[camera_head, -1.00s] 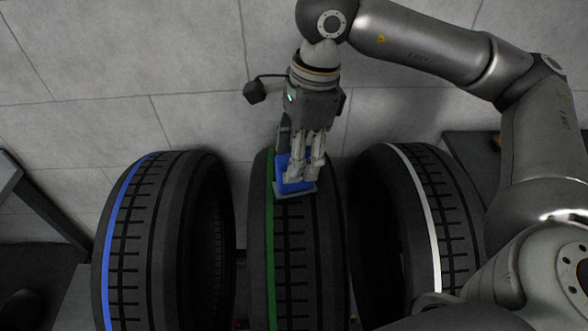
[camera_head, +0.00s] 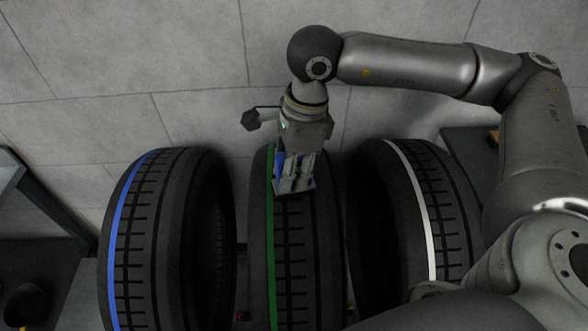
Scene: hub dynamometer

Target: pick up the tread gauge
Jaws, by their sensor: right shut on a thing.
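The tread gauge (camera_head: 280,183) is a small blue block with a grey base plate. It shows over the top of the middle tire (camera_head: 292,250), the one with a green stripe. My right gripper (camera_head: 296,178) points down at it and is shut on it, and its fingers hide much of the blue body. I cannot tell whether the base plate touches the tread or is slightly above it. My left gripper is not in view.
A tire with a blue stripe (camera_head: 135,240) stands to the left and one with a white stripe (camera_head: 440,215) to the right, with narrow gaps between. A dark surface (camera_head: 40,245) is at lower left. Grey tiled floor (camera_head: 120,60) lies beyond.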

